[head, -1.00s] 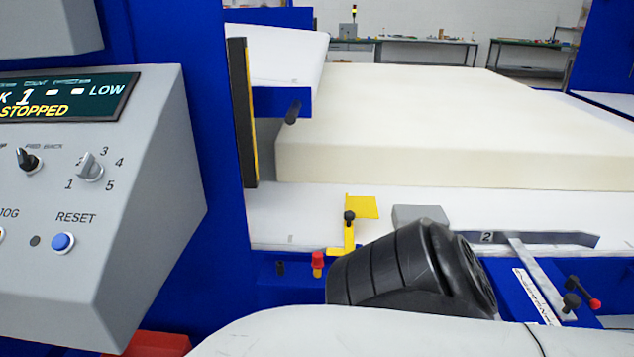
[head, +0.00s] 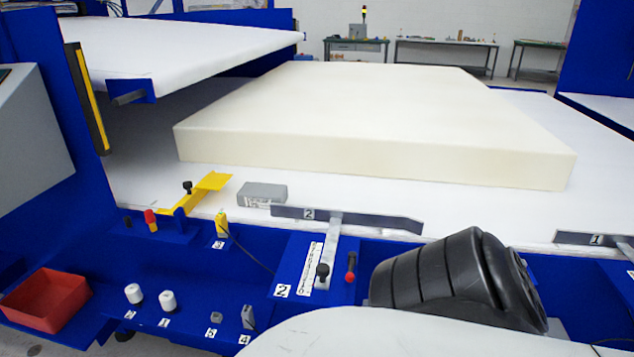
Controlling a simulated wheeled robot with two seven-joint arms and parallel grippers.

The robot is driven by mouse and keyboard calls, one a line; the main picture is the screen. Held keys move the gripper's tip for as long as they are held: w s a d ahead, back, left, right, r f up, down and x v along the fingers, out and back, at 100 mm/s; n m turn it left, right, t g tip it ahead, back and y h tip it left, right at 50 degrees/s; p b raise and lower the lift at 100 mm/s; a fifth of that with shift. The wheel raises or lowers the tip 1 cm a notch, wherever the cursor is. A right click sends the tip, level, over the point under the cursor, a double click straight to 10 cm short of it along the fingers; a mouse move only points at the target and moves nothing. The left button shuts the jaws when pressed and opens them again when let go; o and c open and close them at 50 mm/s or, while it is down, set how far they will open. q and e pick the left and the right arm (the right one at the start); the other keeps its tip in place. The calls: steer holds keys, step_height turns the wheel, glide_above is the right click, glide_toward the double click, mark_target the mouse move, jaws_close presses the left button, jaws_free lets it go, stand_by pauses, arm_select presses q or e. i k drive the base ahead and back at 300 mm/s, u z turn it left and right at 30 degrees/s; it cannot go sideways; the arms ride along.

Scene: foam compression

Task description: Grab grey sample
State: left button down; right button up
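A grey block (head: 262,193) with a white label on its front lies on the white bed, just behind the dark guide plate marked 2 (head: 350,217) and to the right of a yellow bracket (head: 200,193). It appears to be the grey sample. Its top and front are in view, and nothing touches it from above. Neither of my grippers is in view. A black and white part of my own body fills the lower right.
A large cream foam slab (head: 370,120) lies behind the block. A red tray (head: 47,299), white cylinders (head: 151,297) and small grey pieces (head: 247,316) sit on the blue front ledge. A second guide plate marked 1 (head: 590,239) is at right.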

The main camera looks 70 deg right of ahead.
mark_target(252, 194)
steer(key=k, duration=0.5)
steer(key=z, duration=0.8)
